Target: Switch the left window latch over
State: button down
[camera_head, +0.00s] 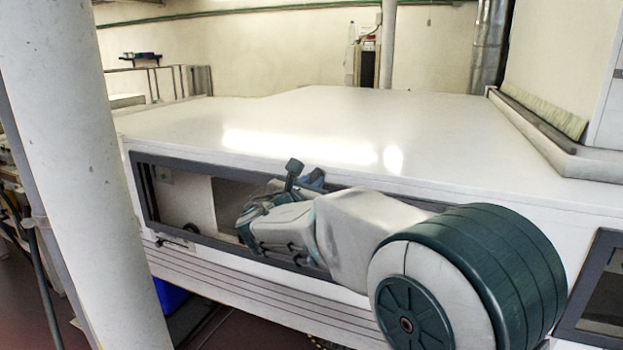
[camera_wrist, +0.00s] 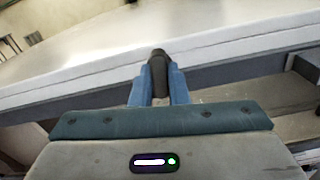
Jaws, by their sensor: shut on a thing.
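The left window has a long dark frame (camera_head: 185,162) in the white tunnel's side wall; its dark upper edge also shows in the wrist view (camera_wrist: 225,74). The latch (camera_wrist: 159,72) is a small dark grey lever standing up at the window's upper edge. My gripper (camera_wrist: 158,80) has its two blue fingers closed on the latch, one on each side.
The white tunnel top (camera_head: 300,115) is broad and clear. A white pillar (camera_head: 75,150) stands at the left, close to the window's left end. A second dark-framed window (camera_head: 600,290) is at the right. A small dark handle (camera_head: 172,243) sits below the left window.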

jog(key=shift+n+p, duration=0.35)
jog(key=shift+n, duration=0.45)
jog(key=c, duration=1.4)
grip_release()
jog(key=shift+s+a, duration=0.1)
jog(key=shift+s, duration=0.05)
jog(key=b+v, duration=0.2)
jog(key=v, duration=1.1)
jog(key=shift+s+b, duration=0.25)
jog(key=shift+b, duration=0.15)
